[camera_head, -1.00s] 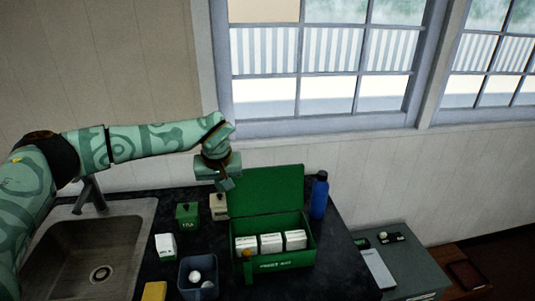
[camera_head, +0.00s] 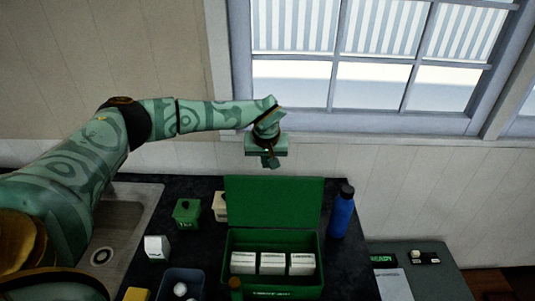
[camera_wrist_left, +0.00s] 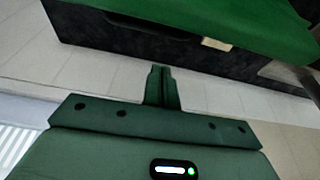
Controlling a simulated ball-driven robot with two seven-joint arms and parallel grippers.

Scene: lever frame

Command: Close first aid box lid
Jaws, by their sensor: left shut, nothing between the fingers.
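The green first aid box (camera_head: 272,292) stands on the dark counter with its lid (camera_head: 274,203) raised at the back. Several white packs (camera_head: 272,263) stand in a row inside it. My left gripper (camera_head: 270,163) is shut and empty, in the air above the lid's top edge as the head view shows it, apart from it. In the left wrist view its closed fingers (camera_wrist_left: 161,84) point toward the counter's edge, and the green lid (camera_wrist_left: 235,22) fills the top of the view. My right gripper is not in view.
A blue bottle (camera_head: 341,212) stands close right of the lid. A small green box (camera_head: 187,212) and a cream box (camera_head: 220,206) stand left of it. The dark bin (camera_head: 181,274) and white carton (camera_head: 157,248) are further forward. The window and wall are behind.

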